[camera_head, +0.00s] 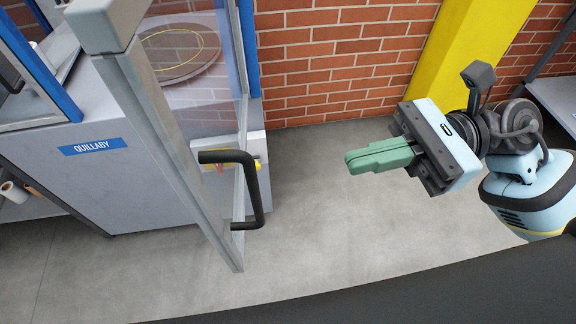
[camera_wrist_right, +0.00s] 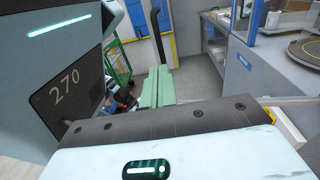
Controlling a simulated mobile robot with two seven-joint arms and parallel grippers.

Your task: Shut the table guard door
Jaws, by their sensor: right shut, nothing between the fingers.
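The table guard door (camera_head: 172,140) is a clear panel in a grey metal frame. It stands swung open, out from the grey cabinet marked QUILLABY (camera_head: 85,185). Its black bar handle (camera_head: 262,190) is on the side facing right. My right gripper (camera_head: 350,161), with green fingers, is shut and empty. It is to the right of the handle and apart from it, pointing left. In the right wrist view the green fingers (camera_wrist_right: 158,86) are together, with a dark upright bar (camera_wrist_right: 157,35) beyond them. My left gripper is not in view.
A round turntable (camera_head: 178,52) sits on the cabinet top behind the door panel. A brick wall (camera_head: 325,55) and a yellow column (camera_head: 465,50) stand at the back. A shelf (camera_head: 557,95) is at the far right. Grey floor (camera_head: 320,225) is clear between the door and my right gripper.

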